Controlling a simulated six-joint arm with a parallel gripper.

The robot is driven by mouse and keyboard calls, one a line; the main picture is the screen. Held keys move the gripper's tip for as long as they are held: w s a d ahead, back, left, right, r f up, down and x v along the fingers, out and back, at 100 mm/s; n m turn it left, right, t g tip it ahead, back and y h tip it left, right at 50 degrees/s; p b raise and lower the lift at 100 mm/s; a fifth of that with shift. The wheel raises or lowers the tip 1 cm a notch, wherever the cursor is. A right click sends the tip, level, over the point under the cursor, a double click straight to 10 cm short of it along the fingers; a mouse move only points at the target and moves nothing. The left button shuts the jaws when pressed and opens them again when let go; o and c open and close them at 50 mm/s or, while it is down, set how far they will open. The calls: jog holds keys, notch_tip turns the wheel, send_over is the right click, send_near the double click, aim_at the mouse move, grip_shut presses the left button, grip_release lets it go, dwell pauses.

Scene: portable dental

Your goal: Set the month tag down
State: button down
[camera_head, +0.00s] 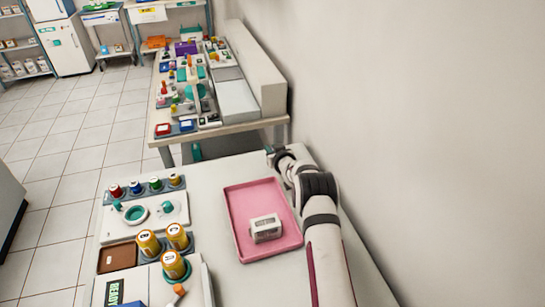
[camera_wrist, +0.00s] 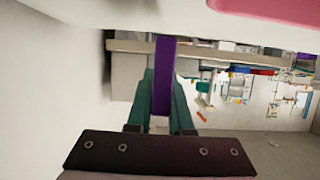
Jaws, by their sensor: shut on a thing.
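A narrow purple piece (camera_wrist: 163,75), which I take to be the month tag, stands between the green fingers of my gripper in the wrist view. My gripper (camera_wrist: 163,112) is shut on it. In the head view my gripper (camera_head: 272,152) is at the far edge of the near white table, beyond the pink tray (camera_head: 235,220). The tag cannot be made out there. No support shows directly under the tag in the wrist view.
A white box-shaped device (camera_head: 266,228) sits in the pink tray. Several yellow jars (camera_head: 149,243) and coloured small bottles (camera_head: 136,187) stand on the left of the near table. A crowded bench (camera_head: 155,136) stands beyond, and a wall (camera_head: 400,120) rises on the right.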

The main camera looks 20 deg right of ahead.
jog(key=shift+f, duration=1.55)
jog(key=shift+f, duration=0.2)
jog(key=c, duration=0.8)
grip_release()
